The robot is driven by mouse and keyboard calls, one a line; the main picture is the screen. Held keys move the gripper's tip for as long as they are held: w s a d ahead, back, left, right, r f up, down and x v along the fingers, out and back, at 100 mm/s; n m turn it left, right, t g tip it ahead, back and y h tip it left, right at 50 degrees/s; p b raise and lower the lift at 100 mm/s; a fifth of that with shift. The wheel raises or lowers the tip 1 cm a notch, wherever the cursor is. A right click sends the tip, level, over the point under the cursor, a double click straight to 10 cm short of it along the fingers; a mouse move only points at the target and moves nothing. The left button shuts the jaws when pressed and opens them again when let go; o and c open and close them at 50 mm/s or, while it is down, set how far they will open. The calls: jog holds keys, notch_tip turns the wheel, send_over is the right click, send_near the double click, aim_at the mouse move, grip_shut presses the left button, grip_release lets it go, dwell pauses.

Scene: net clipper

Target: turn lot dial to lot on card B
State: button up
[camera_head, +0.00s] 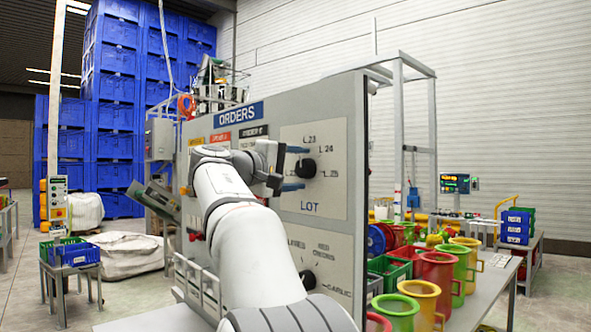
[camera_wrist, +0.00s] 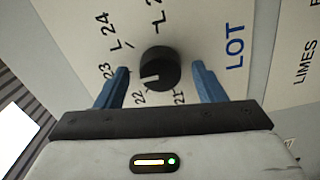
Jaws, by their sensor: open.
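The black LOT dial (camera_head: 309,168) sits on a pale plate on the grey panel (camera_head: 340,230); it also shows in the wrist view (camera_wrist: 160,68). Its white mark points left and slightly down in the wrist view, toward the side of 22 and 23, seemingly nearer 22. Labels from 21 to 24 and a partly cut-off one ring it. My gripper (camera_wrist: 160,66) is open, with one blue finger on each side of the dial; gaps show between fingers and dial. Cards with yellow, red (camera_head: 221,137) and black (camera_head: 253,131) headers hang left; their text is unreadable, and my arm partly covers them.
A second black dial (camera_head: 308,280) with word labels is below. A table with coloured mugs (camera_head: 437,270) and a green crate (camera_head: 390,268) stands right of the panel. Blue crates (camera_head: 110,100) are stacked behind at left. Open floor lies at the left.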

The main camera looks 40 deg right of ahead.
jog(key=shift+a, duration=0.1)
jog(key=a, duration=0.7)
jog(key=shift+s+a+b, duration=0.35)
jog(key=s+a+f+n+t+y+p, duration=0.15)
jog(key=a+f+y, duration=0.25)
jog(key=f, duration=0.6)
jog(key=s+a+f+n+y+p, duration=0.1)
jog(key=s+a+f+y+p, duration=0.2)
jog(key=f, duration=0.7)
jog(key=s+a+f+n+t+y, duration=0.1)
jog(key=s+a+f+y, duration=0.3)
jog(key=f, duration=0.6)
jog(key=s+a+f+m+g+y+p, duration=0.1)
jog(key=s+a+f+m+y, duration=0.1)
jog(key=s+a+f+y, duration=0.5)
jog(key=s+a+f, duration=0.3)
jog(key=a+f, duration=0.1)
jog(key=f, duration=0.2)
jog(key=shift+s+a+f+p, duration=0.2)
jog(key=shift+s+f+p, duration=0.05)
jog(key=shift+s+p, duration=0.15)
